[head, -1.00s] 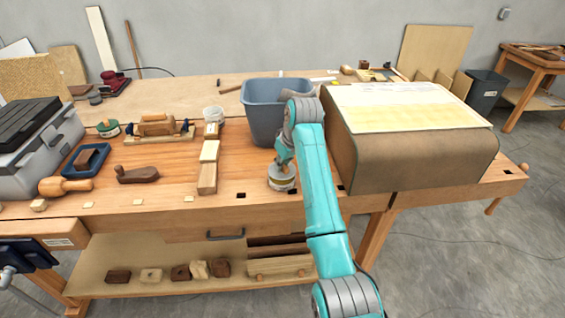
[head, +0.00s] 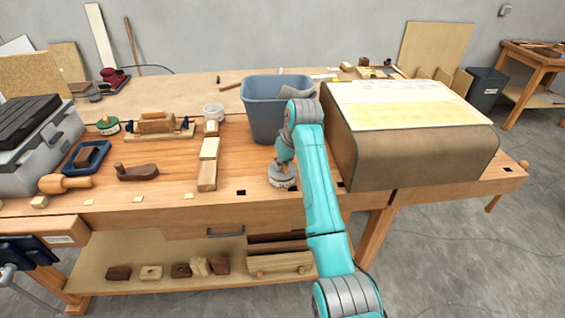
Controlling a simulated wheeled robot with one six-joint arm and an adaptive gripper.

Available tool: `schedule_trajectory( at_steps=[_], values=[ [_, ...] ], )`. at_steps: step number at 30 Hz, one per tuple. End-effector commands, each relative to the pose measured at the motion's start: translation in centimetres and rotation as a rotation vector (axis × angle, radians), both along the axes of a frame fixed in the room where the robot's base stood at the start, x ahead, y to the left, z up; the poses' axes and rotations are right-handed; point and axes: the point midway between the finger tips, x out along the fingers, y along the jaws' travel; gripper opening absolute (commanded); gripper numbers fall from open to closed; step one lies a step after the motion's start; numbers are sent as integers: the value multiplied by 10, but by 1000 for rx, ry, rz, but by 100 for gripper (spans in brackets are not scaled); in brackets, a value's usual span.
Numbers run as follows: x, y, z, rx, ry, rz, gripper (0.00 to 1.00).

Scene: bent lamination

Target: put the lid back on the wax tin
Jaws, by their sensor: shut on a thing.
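The fingers and lid are small and partly merged in this view.
A blue-grey bin (head: 268,125) stands behind the gripper. A large brown bent form (head: 425,160) is close on the right. A wooden block strip (head: 207,177) lies to the left, with a plane (head: 137,173) and a mallet (head: 65,184) farther left. Bench between strip and tin is clear.

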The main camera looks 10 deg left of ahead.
Motion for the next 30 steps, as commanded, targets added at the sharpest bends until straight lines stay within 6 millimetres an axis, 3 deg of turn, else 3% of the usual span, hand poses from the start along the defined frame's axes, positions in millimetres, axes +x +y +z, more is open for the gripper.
schedule_trajectory(
  at_steps=[30],
  values=[
    [0, 0, -8, 0, 0, 0, 0]
  ],
)
